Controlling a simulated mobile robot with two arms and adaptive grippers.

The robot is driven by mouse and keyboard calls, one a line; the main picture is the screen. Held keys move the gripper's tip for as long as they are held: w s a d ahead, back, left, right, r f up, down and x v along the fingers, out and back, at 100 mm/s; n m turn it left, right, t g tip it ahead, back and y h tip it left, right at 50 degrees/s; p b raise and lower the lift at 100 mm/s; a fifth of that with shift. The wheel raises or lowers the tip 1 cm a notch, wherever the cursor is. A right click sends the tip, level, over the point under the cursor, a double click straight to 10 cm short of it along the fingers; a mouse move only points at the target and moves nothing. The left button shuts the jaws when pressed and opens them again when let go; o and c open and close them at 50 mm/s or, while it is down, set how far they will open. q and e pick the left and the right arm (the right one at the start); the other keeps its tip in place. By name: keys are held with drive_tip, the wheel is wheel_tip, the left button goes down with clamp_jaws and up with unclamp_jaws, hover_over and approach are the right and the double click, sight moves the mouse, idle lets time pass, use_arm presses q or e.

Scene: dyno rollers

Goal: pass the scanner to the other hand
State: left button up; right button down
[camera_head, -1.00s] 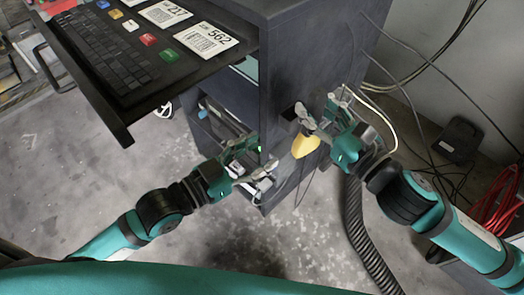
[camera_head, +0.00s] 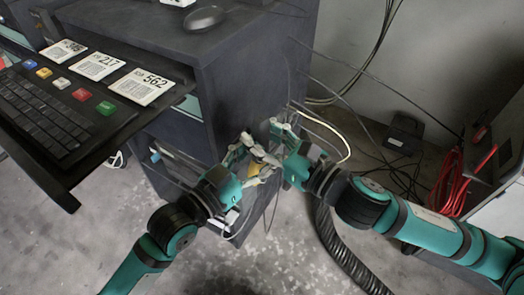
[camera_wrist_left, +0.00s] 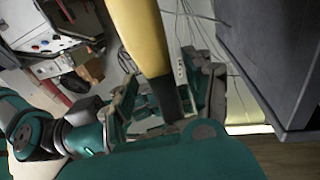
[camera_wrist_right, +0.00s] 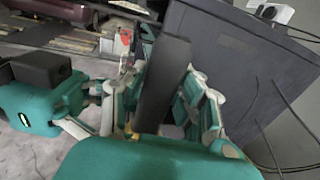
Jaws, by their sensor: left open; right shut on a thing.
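The scanner (camera_head: 253,181) has a yellow body and a dark part; in the head view it is mostly hidden between the two grippers. My right gripper (camera_head: 270,150) is shut on it. In the right wrist view, the scanner's dark part (camera_wrist_right: 165,82) stands between my right fingers. My left gripper (camera_head: 247,158) is open and close against the scanner from the left. In the left wrist view, the yellow body (camera_wrist_left: 140,35) comes down from the top and its dark end (camera_wrist_left: 167,98) lies between my left fingers. Contact with the left fingers cannot be told.
The dark cabinet (camera_head: 245,75) stands just behind both grippers. A keyboard shelf (camera_head: 60,130) with number cards juts out at left. A ribbed black hose (camera_head: 340,250) runs down below the right arm. Cables hang on the wall, and a red cable coil (camera_head: 462,185) lies at right.

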use_arm(q)
drive_tip(key=shift+w+d, duration=0.3)
drive_tip(key=shift+d, duration=0.05)
use_arm(e)
drive_tip(key=shift+r, duration=0.1)
use_arm(q)
drive_tip(key=shift+s, duration=0.1)
clamp_jaws()
use_arm(e)
drive_tip(key=c, duration=0.9)
unclamp_jaws()
